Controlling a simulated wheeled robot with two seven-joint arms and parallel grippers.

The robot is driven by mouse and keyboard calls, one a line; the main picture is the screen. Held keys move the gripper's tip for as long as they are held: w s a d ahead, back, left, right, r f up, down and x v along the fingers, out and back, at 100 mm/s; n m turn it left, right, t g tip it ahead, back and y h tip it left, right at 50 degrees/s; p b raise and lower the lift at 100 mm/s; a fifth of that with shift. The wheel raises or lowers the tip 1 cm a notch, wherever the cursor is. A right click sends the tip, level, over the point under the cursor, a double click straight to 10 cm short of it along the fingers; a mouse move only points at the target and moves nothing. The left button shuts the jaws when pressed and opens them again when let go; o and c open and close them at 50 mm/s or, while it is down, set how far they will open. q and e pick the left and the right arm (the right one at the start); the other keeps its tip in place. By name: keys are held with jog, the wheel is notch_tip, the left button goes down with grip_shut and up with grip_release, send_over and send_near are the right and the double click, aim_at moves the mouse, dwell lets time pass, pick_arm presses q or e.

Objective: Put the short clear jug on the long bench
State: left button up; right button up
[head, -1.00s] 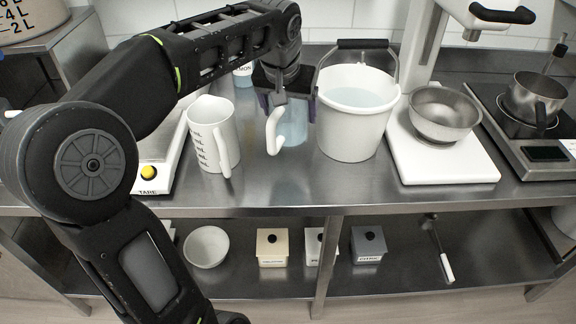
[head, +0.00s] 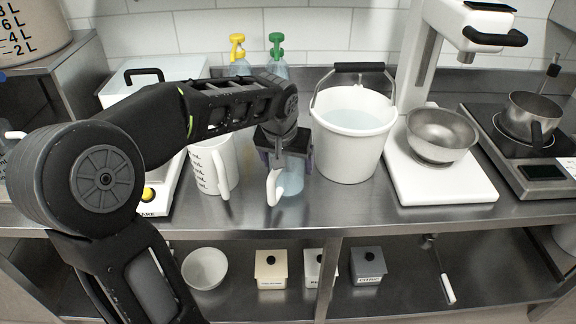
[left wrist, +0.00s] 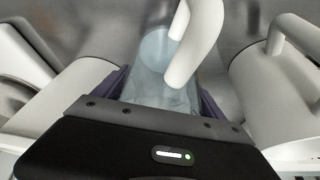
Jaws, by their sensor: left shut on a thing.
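The short clear jug (head: 292,180), bluish and see-through with a white handle, is held upright in my left gripper (head: 287,162). It also shows in the left wrist view (left wrist: 160,75) between the purple finger pads, its white handle toward the camera's upper right. My left gripper is shut on the jug from above. The jug is over the front part of the long steel bench (head: 330,205); I cannot tell whether its base touches the top. My right gripper is not in view.
A white measuring jug (head: 216,165) stands close to the left, and a white bucket (head: 352,135) with a black grip close to the right. A scale with a steel bowl (head: 440,133) is further right. Lidded boxes sit on the lower shelf.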

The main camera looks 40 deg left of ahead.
pick_arm(q)
jog(key=shift+f, duration=0.7)
jog(key=shift+f, duration=0.25)
jog(key=o, duration=2)
jog(key=shift+r, duration=0.1)
jog(key=shift+r, duration=0.1)
jog(key=shift+r, duration=0.4)
jog(key=v, duration=1.1)
jog(key=shift+s+r, duration=0.15)
jog(key=shift+s, duration=0.05)
